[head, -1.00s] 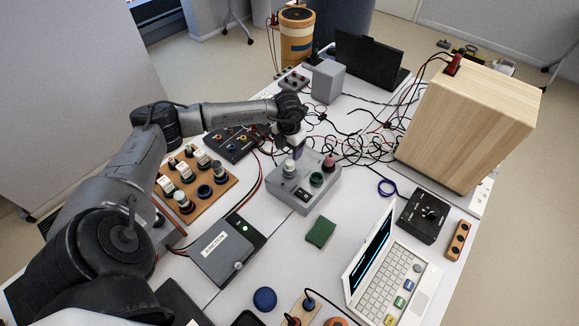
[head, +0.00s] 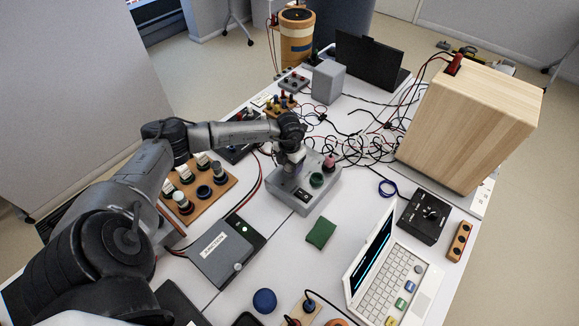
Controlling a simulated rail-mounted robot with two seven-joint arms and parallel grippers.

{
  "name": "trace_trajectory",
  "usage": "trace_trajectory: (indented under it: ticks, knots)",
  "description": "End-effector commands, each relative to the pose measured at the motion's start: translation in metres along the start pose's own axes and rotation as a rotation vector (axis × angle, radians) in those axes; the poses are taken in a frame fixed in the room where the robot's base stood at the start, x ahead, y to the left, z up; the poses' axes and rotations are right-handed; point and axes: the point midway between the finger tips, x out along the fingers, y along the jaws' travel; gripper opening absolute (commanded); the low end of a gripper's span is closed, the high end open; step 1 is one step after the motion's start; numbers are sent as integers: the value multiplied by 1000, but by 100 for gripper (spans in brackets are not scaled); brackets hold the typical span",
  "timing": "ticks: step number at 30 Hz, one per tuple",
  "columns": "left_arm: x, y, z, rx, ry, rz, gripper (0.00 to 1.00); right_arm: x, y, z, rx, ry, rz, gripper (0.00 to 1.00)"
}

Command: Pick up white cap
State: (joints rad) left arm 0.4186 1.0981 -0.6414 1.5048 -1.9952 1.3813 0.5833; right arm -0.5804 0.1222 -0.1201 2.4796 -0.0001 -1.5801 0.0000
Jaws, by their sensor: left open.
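A grey box (head: 312,198) stands near the middle of the table. A small white cap (head: 288,169) is on its left part, with only a little of it visible below my gripper. A green ring-like piece (head: 316,180) and a pink cap (head: 330,161) are also on the box. My left gripper (head: 295,159) points down right at the white cap and is open. The fingers are small and partly hidden here, so I cannot tell whether they touch the cap. My right gripper is not in view.
A wooden rack (head: 221,190) with several caps is left of the box. A grey unit (head: 220,255), green block (head: 321,233) and laptop (head: 384,278) lie in front. Tangled cables (head: 376,146) and a large wooden speaker (head: 468,125) are on the right.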

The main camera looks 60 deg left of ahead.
Motion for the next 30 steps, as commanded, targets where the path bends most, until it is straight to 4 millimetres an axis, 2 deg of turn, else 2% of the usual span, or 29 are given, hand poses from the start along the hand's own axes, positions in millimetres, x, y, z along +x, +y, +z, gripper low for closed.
trace_trajectory:
  ticks: [3, 19, 30]
  knots:
    - [0, 0, 0, 0, 0, 0, 60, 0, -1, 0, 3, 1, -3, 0]
    - [-1, 0, 0, 0, 0, 0, 9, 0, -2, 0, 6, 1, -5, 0]
    - [-6, 0, 0, 0, -1, 1, 9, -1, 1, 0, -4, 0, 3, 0]
